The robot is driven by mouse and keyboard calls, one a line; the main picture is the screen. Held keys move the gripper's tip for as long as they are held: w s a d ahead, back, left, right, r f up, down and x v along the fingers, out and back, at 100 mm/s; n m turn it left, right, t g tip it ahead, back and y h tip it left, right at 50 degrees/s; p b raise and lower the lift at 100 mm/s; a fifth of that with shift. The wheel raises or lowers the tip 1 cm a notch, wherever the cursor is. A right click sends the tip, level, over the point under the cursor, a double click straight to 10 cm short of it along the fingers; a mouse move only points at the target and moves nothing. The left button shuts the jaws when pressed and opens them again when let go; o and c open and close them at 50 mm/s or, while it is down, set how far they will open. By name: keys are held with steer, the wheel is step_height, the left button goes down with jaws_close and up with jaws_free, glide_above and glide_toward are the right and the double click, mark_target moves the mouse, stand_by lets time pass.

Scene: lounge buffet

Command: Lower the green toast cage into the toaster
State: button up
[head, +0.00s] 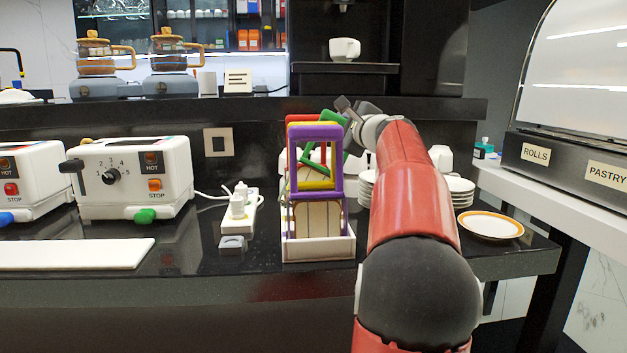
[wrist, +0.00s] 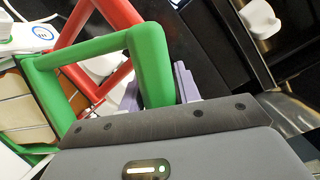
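The green toast cage (head: 333,150) is tilted among upright cages at the white rack; other frames partly hide it. In the wrist view the green cage (wrist: 100,48) is close, with bread (wrist: 18,110) beside its frame. My gripper (head: 352,112) is at its upper right. In the wrist view, my gripper's pale fingertips (wrist: 158,90) lie on either side of a green bar and appear closed on it. A white toaster (head: 135,180) with a dial, an orange STOP button and a green lever foot stands to the left. Its slots are not clearly visible.
The purple cage (head: 318,132) and red cage (head: 300,120) stand at the white rack (head: 318,247), with toast inside. A power strip (head: 240,207) with plugs lies between toaster and rack. A second toaster (head: 30,182) is far left. Stacked plates (head: 460,190) stand right.

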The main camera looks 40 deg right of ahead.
jaws_close()
steer(key=shift+r, duration=0.1)
